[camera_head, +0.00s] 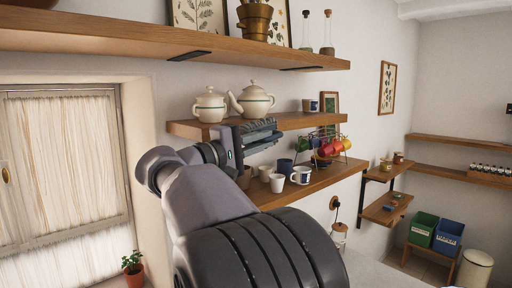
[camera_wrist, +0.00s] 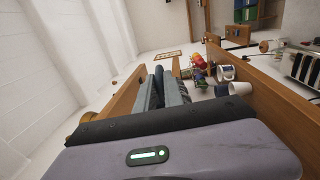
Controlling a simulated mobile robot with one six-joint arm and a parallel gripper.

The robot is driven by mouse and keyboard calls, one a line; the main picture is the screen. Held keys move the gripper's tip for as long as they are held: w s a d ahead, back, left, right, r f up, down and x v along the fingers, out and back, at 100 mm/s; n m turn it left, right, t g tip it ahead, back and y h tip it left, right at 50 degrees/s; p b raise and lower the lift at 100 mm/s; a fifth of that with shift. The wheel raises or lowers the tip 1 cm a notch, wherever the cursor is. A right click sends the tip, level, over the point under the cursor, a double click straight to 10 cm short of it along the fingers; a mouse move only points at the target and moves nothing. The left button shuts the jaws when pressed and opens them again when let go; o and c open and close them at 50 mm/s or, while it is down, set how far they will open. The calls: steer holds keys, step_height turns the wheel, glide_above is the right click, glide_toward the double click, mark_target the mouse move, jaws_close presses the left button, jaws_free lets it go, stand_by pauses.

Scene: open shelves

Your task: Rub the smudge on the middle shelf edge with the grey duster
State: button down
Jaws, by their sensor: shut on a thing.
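My gripper (camera_head: 240,141) is shut on the grey duster (camera_head: 262,134), a ridged grey block. In the wrist view the duster (camera_wrist: 173,88) shows between the fingers, partly hidden by them. In the head view it overlaps the front edge of the middle shelf (camera_head: 184,130), left of the striped mug. I cannot tell whether it touches the wood. No smudge can be made out on the visible edge; the stretch behind the duster and gripper is hidden.
A cream teapot (camera_head: 256,100) and a cream sugar pot (camera_head: 209,106) stand on the middle shelf, above the gripper. The lower shelf (camera_head: 325,178) holds white cups (camera_head: 277,183) and a rack of coloured cups (camera_head: 330,147) close by. The top shelf (camera_head: 120,37) runs overhead.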

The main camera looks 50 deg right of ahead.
steer(key=shift+s+a, duration=0.1)
steer(key=shift+s, duration=0.5)
steer(key=shift+w, duration=0.25)
steer(key=shift+w+r+p, duration=0.15)
steer(key=shift+w+p, duration=0.1)
steer(key=shift+p, duration=0.15)
steer(key=w+p, duration=0.3)
steer(key=w, duration=0.2)
steer(key=shift+w+d, duration=0.1)
steer(key=shift+d, duration=0.1)
steer(key=shift+w+f+p, duration=0.2)
steer(key=shift+w+p, duration=0.3)
steer(key=shift+w, duration=0.1)
steer(key=shift+w+d+p, duration=0.1)
steer(key=shift+w+p, duration=0.85)
steer(key=shift+w, duration=0.05)
